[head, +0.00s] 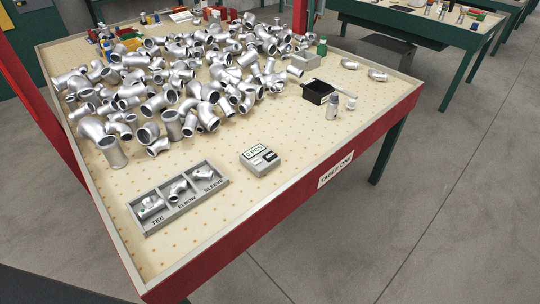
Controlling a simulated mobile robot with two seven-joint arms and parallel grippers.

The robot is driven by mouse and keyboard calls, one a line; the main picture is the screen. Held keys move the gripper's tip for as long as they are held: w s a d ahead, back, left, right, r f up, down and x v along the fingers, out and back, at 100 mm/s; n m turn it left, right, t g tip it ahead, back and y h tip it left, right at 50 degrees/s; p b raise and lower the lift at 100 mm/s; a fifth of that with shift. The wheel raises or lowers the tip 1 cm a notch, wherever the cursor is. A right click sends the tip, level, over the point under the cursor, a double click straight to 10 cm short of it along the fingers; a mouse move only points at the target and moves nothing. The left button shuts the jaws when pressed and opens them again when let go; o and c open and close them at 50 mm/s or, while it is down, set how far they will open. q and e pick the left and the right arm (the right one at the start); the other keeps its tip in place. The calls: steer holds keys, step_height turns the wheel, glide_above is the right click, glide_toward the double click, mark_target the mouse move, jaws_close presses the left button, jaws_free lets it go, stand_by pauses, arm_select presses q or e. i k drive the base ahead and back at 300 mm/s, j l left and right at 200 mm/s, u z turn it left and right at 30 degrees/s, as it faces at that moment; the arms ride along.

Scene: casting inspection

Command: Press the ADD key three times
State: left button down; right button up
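Neither of my grippers is in the head view, and nothing touches the box.
A grey tray (193,213) marked TEE, ELBOW and SLEEVE holds metal fittings in its compartments. A large heap of pipe fittings (185,75) covers the table's back left. Table around the counter is clear.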

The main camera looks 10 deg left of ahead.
mark_target(271, 155)
steer(key=u, duration=0.4)
steer(key=i+l+u, duration=0.2)
steer(key=u, duration=0.3)
steer(key=i+l+u, duration=0.15)
steer(key=l+u, duration=0.3)
steer(key=i+l+u, duration=0.2)
steer(key=l, duration=0.2)
steer(key=l+u, duration=0.2)
steer(key=l, duration=0.95)
steer(key=i+l, duration=0.15)
steer(key=l, duration=0.6)
